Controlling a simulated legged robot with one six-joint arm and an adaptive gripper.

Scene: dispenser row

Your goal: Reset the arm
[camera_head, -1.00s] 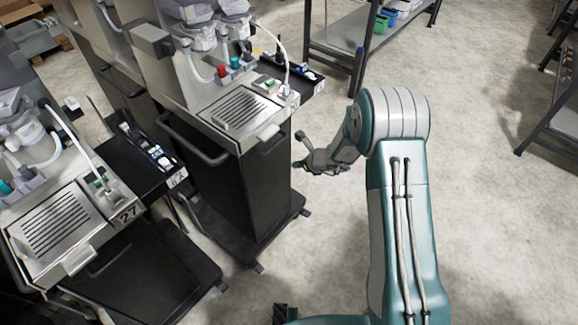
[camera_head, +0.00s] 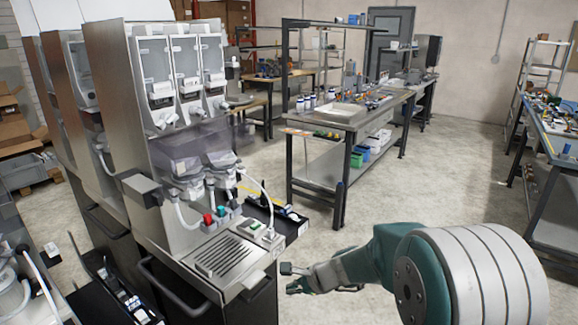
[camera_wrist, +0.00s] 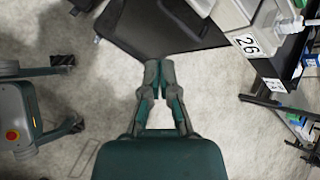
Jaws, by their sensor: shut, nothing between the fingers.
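My gripper (camera_head: 290,280) is in front of the right side of the nearest dispenser machine (camera_head: 222,258) in the head view, apart from it, with my teal and grey arm reaching in from the lower right. In the wrist view my gripper (camera_wrist: 159,64) points up the picture, its two fingertips together and nothing between them. Below the fingertips lie the dark base of a dispenser stand (camera_wrist: 165,35) and pale floor.
A side tray (camera_head: 290,222) with small items juts from the machine's right. A workbench (camera_head: 345,122) with bins below stands behind, and another table (camera_head: 560,140) is at the right. Floor between them is clear. A label reading 26 (camera_wrist: 246,43) shows in the wrist view.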

